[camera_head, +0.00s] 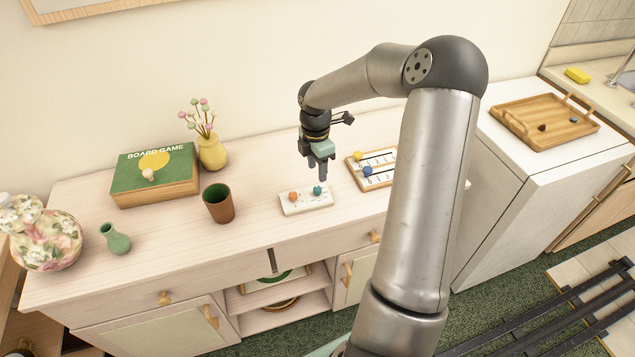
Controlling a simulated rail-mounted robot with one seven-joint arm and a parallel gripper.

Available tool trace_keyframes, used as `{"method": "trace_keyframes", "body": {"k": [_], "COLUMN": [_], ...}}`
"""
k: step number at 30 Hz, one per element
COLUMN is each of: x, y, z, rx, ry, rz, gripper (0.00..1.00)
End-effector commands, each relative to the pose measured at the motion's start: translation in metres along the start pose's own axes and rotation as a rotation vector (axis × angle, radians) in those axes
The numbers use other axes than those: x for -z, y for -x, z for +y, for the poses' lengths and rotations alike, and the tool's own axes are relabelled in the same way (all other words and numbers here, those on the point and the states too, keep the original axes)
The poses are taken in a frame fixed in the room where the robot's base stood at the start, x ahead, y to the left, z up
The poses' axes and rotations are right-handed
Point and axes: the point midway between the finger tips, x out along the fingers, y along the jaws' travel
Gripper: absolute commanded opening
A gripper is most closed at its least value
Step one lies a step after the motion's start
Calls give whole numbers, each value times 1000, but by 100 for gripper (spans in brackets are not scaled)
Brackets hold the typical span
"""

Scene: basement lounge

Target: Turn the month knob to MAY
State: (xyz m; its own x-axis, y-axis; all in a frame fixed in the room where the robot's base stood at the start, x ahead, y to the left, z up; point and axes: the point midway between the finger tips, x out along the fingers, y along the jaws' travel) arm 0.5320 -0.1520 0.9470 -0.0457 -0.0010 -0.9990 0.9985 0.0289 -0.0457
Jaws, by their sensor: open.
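A small white panel (306,207) lies on the sideboard with an orange knob (293,196) on its left and a teal knob (317,191) on its right. Any month lettering on it is too small to read, and I cannot tell which knob is the month knob. My gripper (322,174) points down just above the teal knob, open and holding nothing. I cannot tell whether its fingers touch the knob.
A wooden-framed board (352,170) with yellow and blue pieces lies right of the panel, close to my arm. A brown cup (219,205) stands to the left. A green game box (130,184) and a yellow vase (212,153) are farther left.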

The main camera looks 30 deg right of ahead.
Motion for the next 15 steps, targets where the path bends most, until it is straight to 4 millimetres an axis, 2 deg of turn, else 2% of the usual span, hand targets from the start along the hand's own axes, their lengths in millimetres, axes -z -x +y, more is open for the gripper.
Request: {"method": "trace_keyframes", "body": {"k": [1,6,9,15], "x": [1,1,1,0], "y": [-11,-43,-55,-68], "z": [-1,-1,0,0], "rx": [4,3,2,1], "ry": [1,2,0,0], "rz": [3,3,1,0], "gripper": [45,45,45,45]}}
